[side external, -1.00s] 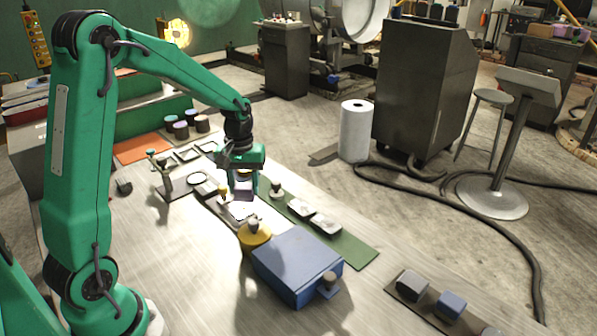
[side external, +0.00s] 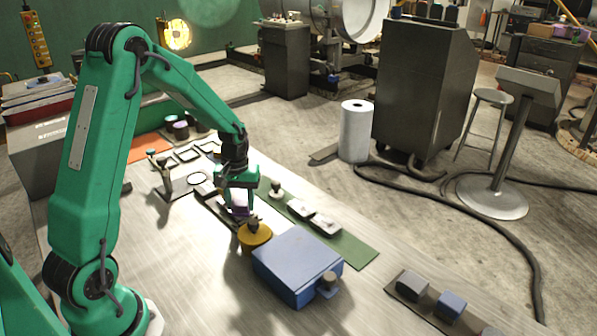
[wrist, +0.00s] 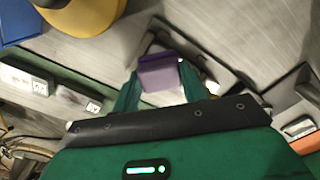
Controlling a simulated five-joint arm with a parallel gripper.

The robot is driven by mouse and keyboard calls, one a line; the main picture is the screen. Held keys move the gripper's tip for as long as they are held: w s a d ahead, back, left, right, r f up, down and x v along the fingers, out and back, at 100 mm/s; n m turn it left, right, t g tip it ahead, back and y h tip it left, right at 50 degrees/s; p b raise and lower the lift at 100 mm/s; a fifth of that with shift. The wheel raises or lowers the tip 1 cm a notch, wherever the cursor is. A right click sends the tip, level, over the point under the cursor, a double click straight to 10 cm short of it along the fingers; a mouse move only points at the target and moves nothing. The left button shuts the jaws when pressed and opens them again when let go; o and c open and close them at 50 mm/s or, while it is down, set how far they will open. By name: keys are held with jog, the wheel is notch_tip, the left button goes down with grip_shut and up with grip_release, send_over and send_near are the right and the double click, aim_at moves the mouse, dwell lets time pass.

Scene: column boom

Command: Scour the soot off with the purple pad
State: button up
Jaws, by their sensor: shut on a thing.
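My gripper (side external: 238,203) is shut on the purple pad (wrist: 158,72), which sits between its two green fingers in the wrist view. In the side view the purple pad (side external: 240,204) is low over a dark strip on the bench, just behind the yellow pot. A pale surface (wrist: 163,98) shows beside the pad in the wrist view. I cannot tell whether the pad touches what lies under it. The soot is not clearly visible; the pad and fingers cover much of that spot.
A yellow pot (side external: 255,236) with a dark knob and a blue box (side external: 297,262) stand close in front. A green mat (side external: 352,250) with white tiles lies to the right. A small stand (side external: 166,178) is to the left. A tray at lower right holds blocks, including a blue one (side external: 451,303).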

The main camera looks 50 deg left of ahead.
jog(key=shift+a, duration=2)
jog(key=d, duration=0.6)
jog(key=shift+d, duration=0.3)
jog(key=shift+d+r, duration=0.15)
notch_tip(320, 180, up, 8)
